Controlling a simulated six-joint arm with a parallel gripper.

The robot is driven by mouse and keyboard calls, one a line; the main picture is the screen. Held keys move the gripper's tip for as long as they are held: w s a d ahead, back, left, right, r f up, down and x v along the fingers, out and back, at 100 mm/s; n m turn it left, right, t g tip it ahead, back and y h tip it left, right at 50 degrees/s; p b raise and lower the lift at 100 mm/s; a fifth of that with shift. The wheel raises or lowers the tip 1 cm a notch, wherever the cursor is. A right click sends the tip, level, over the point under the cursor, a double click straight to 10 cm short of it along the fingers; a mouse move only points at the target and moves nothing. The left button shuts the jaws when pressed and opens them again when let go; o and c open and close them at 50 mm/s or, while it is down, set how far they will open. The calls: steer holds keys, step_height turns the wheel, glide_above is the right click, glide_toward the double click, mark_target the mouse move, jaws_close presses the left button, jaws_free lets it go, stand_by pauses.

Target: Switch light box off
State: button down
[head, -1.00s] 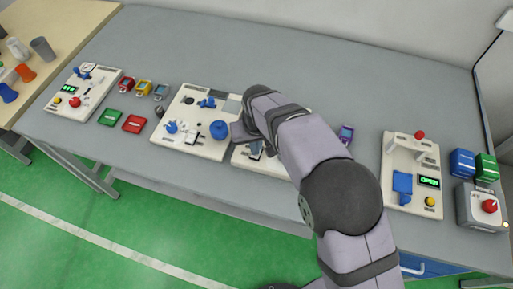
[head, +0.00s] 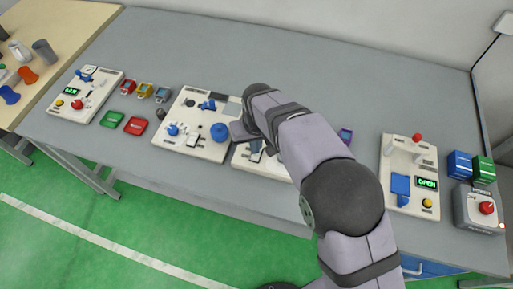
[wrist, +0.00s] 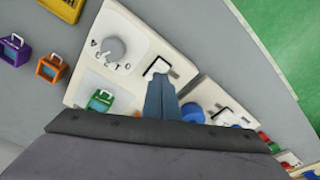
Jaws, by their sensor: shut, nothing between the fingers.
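My gripper (wrist: 161,80) is shut and empty. In the wrist view its blue-grey fingertips point at a black-edged switch or slot (wrist: 157,67) on a white panel (wrist: 140,50). The tips overlap its lower edge, and I cannot tell whether they touch it. The same panel carries a grey dial (wrist: 112,50) with letters around it and a pale square area (wrist: 92,85). A green device (wrist: 100,101) lies on that area. No label names the light box, and I cannot read the switch's position. In the head view my arm covers most of this panel (head: 245,163).
A panel with blue parts (head: 205,148) stands close on the left. Purple (wrist: 15,50), orange (wrist: 50,68) and yellow (wrist: 64,8) devices lie beside the dial panel. Farther right are another panel (head: 425,208) and a grey box with a red button (head: 470,210). The back of the table is clear.

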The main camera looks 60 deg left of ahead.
mark_target(255, 156)
steer(key=shift+r+p, duration=1.45)
steer(key=shift+r, duration=0.85)
steer(key=d+f, duration=0.2)
steer(key=s+d+f+h, duration=0.1)
steer(key=d+f, duration=0.1)
steer(key=d, duration=0.1)
steer(key=d+f+h, duration=0.1)
steer(key=d+f, duration=0.1)
steer(key=d, duration=0.1)
steer(key=shift+s+d+f+n, duration=0.2)
steer(key=shift+s+f+n, duration=0.05)
steer(key=shift+f+n, duration=0.15)
steer(key=shift+g+h, duration=0.3)
steer(key=shift+h, duration=0.5)
steer(key=d, duration=0.5)
steer(key=d+f, duration=0.1)
steer(key=d, duration=0.2)
steer(key=shift+s, duration=0.25)
steer(key=w+d+r+m, duration=0.4)
steer(key=w+d+m, duration=0.1)
steer(key=d, duration=0.8)
steer(key=w+d+r+m+y, duration=0.1)
steer(key=w+d+r+m, duration=0.3)
steer(key=d, duration=0.9)
steer(key=w+d+r+m, duration=0.5)
steer(key=d+m, duration=0.1)
steer(key=d, duration=0.7)
steer(key=shift+w+m+y, duration=0.35)
steer(key=shift+m+y, duration=0.05)
